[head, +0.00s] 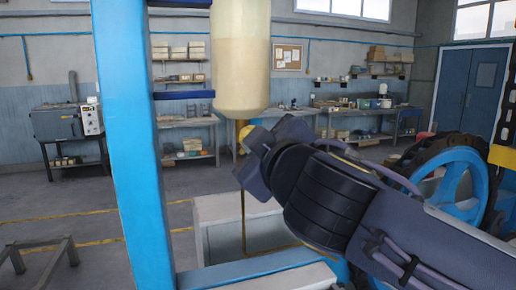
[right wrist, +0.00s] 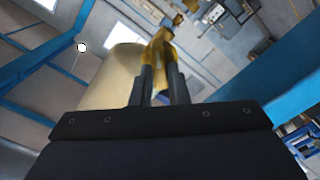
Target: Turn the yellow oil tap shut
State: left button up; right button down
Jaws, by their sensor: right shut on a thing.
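The yellow oil tap shows as a small yellow part (head: 246,132) below the cream tank (head: 240,60) in the head view. My right gripper (head: 256,160) reaches it from the right and covers most of it. In the right wrist view, the yellow tap (right wrist: 159,47) stands between the two dark fingers of my right gripper (right wrist: 160,82), which are shut on it. A thin brown stream (head: 243,222) runs straight down below the tap toward an open pale box (head: 212,212). The tap's exact angle is hard to tell. My left gripper is not in view.
A thick blue post (head: 132,150) stands upright just left of the tank. A blue wheel (head: 455,178) with a dark rim is at the right, behind my right arm. Workbenches (head: 190,122) line the far wall. Open floor lies at the left.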

jog(key=shift+a+f+n, duration=0.1)
jog(key=shift+n, duration=2.2)
jog(key=shift+f+n, duration=0.1)
jog(key=shift+n, duration=2.2)
jog(key=c, duration=1.4)
grip_release()
jog(key=b+v, duration=0.1)
jog(key=v, duration=0.7)
